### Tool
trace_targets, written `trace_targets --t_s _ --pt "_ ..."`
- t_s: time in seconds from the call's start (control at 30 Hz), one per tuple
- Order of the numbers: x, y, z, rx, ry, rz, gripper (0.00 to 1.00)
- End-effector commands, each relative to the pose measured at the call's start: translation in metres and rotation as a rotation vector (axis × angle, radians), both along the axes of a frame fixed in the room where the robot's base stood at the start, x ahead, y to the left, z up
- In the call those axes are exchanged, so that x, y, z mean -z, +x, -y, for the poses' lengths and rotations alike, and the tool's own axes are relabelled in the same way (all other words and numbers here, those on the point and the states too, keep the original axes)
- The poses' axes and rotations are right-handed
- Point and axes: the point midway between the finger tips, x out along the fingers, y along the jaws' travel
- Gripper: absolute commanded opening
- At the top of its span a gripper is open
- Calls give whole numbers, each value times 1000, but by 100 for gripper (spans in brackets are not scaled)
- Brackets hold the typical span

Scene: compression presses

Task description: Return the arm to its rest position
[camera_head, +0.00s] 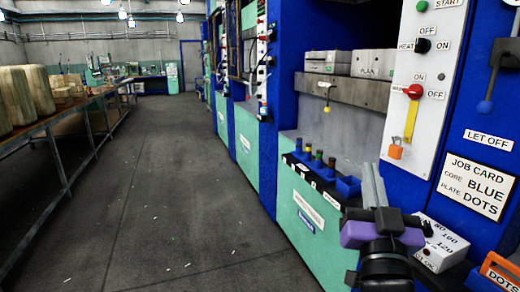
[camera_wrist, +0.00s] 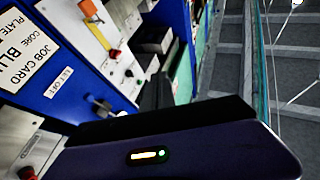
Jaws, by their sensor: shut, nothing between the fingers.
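My gripper (camera_head: 374,168) is at the lower right in the head view, with my purple and black wrist below it. Its two grey fingers point up and lie together, with nothing seen between them. In the wrist view my dark purple gripper body fills the bottom, and the fingertips are hard to make out.
A job card (camera_head: 474,186) reads core blue, plate dots. A white box (camera_head: 440,246) is close right of my wrist. The aisle floor (camera_head: 165,190) is clear; a long table (camera_head: 60,118) stands left.

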Motion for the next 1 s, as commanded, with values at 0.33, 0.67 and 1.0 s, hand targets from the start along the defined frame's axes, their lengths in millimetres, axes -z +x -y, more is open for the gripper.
trace_targets --t_s 0.33,0.67,1.0 --pt "121 -85 -21 -120 -177 -113 0" --pt "198 -187 -20 -185 -211 -225 0" --pt "250 -296 -8 -201 -138 -402 0"
